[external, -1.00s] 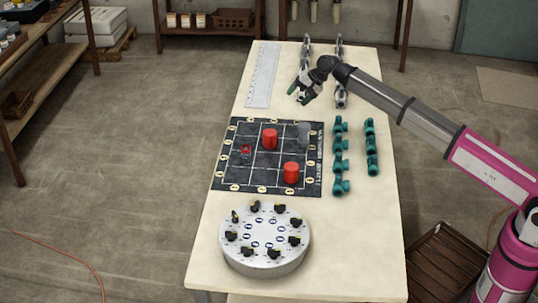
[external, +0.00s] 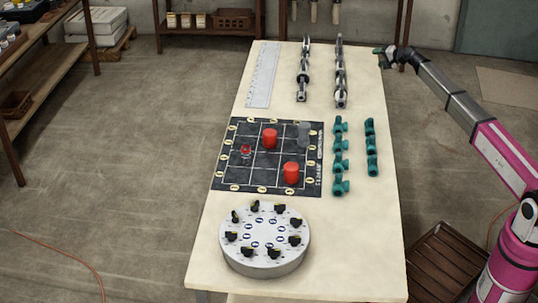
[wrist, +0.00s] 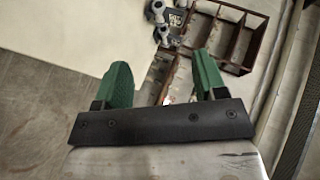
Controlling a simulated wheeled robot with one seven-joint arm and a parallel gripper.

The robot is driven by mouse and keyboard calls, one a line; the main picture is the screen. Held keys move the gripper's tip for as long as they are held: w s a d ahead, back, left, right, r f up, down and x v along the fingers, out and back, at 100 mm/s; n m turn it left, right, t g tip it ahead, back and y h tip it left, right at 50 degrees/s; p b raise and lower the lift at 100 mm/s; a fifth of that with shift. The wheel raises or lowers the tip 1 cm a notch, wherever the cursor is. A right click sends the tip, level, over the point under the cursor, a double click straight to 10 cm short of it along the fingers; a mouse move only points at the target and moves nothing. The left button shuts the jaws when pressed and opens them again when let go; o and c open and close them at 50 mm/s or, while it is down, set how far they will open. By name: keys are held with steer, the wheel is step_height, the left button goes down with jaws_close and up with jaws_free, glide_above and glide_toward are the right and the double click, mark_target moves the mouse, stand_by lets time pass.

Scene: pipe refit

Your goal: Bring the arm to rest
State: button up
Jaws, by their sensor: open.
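My gripper (external: 381,57) is at the back right edge of the table (external: 365,240) in the external view, on the near end of my outstretched arm's far side, clear of the table's objects. In the wrist view its two green fingers (wrist: 162,90) stand wide apart with nothing held between them. A brown compartment rack (wrist: 228,38) and grey metal parts (wrist: 165,22) show beyond the fingers in the wrist view.
On the table are a black grid board (external: 235,183) with red cylinders (external: 291,173), teal fittings (external: 341,187), a round grey dial stand (external: 265,262), metal clamps (external: 340,75) and a white ruler (external: 262,75). A wooden crate (external: 445,262) stands on the floor at right.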

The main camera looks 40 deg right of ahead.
steer(key=s+d+f+h, duration=0.1)
steer(key=s+d+f, duration=0.2)
steer(key=d, duration=0.3)
steer(key=s+d+f+h, duration=0.1)
steer(key=s+d+f, duration=0.1)
steer(key=s+d, duration=0.3)
steer(key=s+a+f+n+g+y, duration=0.1)
steer(key=s+a+f+n+g, duration=0.2)
steer(key=s+a+f, duration=0.6)
steer(key=s+a+f+n+g+y, duration=0.1)
steer(key=s+a+f+n+g, duration=0.3)
steer(key=a+f, duration=0.85)
steer(key=s+a+f+n+g+h, duration=0.1)
steer(key=s+a+f+g, duration=0.1)
steer(key=s+a, duration=0.3)
steer(key=s+a+f+n+g, duration=0.2)
steer(key=s+a+f, duration=0.2)
steer(key=s, duration=0.9)
steer(key=s+a+f+n+g+h, duration=0.1)
steer(key=s+a+f+n+g, duration=0.1)
steer(key=s+a, duration=0.5)
steer(key=shift+s+a+f+h, duration=0.35)
steer(key=shift+s+f, duration=0.35)
steer(key=shift+s, duration=0.55)
